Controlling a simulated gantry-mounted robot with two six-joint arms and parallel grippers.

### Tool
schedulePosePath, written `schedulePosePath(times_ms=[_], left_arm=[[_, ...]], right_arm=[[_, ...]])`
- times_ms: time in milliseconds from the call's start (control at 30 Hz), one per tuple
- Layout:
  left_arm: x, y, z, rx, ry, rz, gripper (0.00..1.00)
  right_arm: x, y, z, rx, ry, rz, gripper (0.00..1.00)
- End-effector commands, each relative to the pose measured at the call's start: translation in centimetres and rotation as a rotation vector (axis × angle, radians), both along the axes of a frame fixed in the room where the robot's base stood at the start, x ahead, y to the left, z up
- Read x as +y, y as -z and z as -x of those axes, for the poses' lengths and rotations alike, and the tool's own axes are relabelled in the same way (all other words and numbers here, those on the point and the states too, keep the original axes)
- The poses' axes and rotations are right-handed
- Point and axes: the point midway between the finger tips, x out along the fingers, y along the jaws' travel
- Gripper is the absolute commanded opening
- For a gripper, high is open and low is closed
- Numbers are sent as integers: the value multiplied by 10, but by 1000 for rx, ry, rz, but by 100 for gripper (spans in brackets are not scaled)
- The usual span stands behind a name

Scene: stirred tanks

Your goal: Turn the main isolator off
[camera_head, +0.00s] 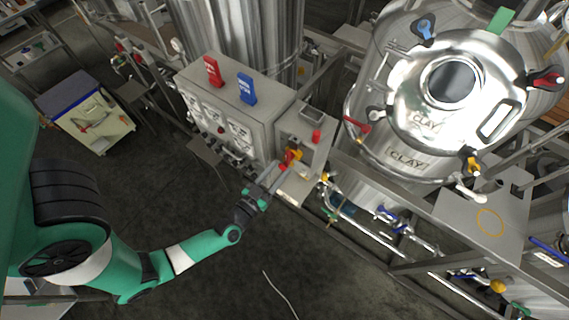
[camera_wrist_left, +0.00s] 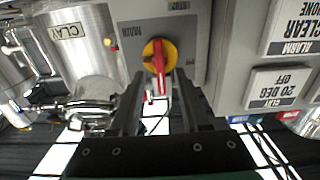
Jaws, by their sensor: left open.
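The main isolator (camera_head: 291,157) is a red handle on a yellow round plate, on the front of a small grey box right of the larger control cabinet. In the left wrist view, where labels appear upside down, the isolator (camera_wrist_left: 159,56) is at top centre and its red handle points down the picture. My left gripper (camera_head: 275,174) is in front of it. Its two dark fingers (camera_wrist_left: 158,92) are open, one either side of the handle's lower end. I cannot tell whether they touch it. My right gripper is not in view.
The grey cabinet (camera_head: 233,100) carries a red block (camera_head: 213,71) and a blue block (camera_head: 246,88) on top. A steel tank marked CLAY (camera_head: 440,90) and pipework stand to the right. A cart (camera_head: 88,112) stands at the left. The floor in front is mostly clear.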

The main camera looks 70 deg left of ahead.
Motion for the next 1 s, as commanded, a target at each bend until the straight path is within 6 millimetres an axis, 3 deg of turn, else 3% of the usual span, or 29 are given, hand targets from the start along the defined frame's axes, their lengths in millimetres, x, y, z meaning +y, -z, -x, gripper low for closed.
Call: schedulePosePath(times_ms=[200,533,800,1000], left_arm=[[19,0,-28,-1,-1,-1,46],[22,0,-33,1,1,2,46],[22,0,-32,1,1,1,0],[22,0,-32,0,1,1,0]], right_arm=[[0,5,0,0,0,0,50],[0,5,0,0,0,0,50],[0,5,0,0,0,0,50],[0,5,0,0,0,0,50]])
